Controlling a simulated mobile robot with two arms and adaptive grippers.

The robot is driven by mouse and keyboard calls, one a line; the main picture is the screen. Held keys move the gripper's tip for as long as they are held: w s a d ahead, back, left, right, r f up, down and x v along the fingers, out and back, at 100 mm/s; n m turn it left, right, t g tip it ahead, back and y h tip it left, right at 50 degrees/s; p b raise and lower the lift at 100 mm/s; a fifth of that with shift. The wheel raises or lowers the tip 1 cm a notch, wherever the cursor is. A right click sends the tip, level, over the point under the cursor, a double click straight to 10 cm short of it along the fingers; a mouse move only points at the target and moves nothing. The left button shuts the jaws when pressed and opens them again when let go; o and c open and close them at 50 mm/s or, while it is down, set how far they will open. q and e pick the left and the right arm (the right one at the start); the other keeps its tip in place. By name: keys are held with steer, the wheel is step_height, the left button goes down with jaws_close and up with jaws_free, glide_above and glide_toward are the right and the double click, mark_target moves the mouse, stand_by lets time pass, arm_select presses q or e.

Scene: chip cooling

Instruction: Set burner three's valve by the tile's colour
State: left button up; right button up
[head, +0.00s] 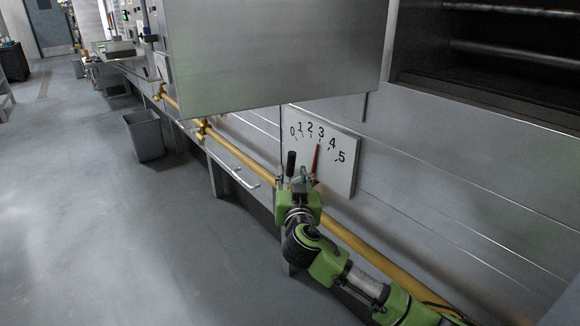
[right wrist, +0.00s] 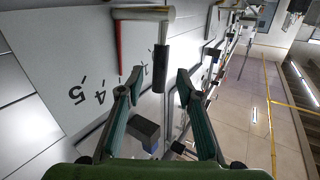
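The valve's white dial plate (head: 342,176) is marked 0 to 5, and its red pointer (head: 316,160) stands at about 3. The valve's black handle (head: 291,163) sticks out in front of the dial. My right gripper (head: 298,180) is at the dial's lower left, close to the handle. In the right wrist view its fingers (right wrist: 160,82) are apart, with the black handle (right wrist: 160,66) in line with the gap between their tips; I see no clear contact. The red pointer (right wrist: 120,45) shows there too. No coloured tile can be made out. My left gripper is out of view.
A large grey panel (head: 275,55) hangs just above the dial. A yellow pipe (head: 240,155) runs along the bench front below, with a metal rail handle (head: 245,178).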

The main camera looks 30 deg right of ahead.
mark_target(291, 167)
steer(key=shift+x, duration=2.7)
steer(key=shift+c, duration=0.5)
jaws_close()
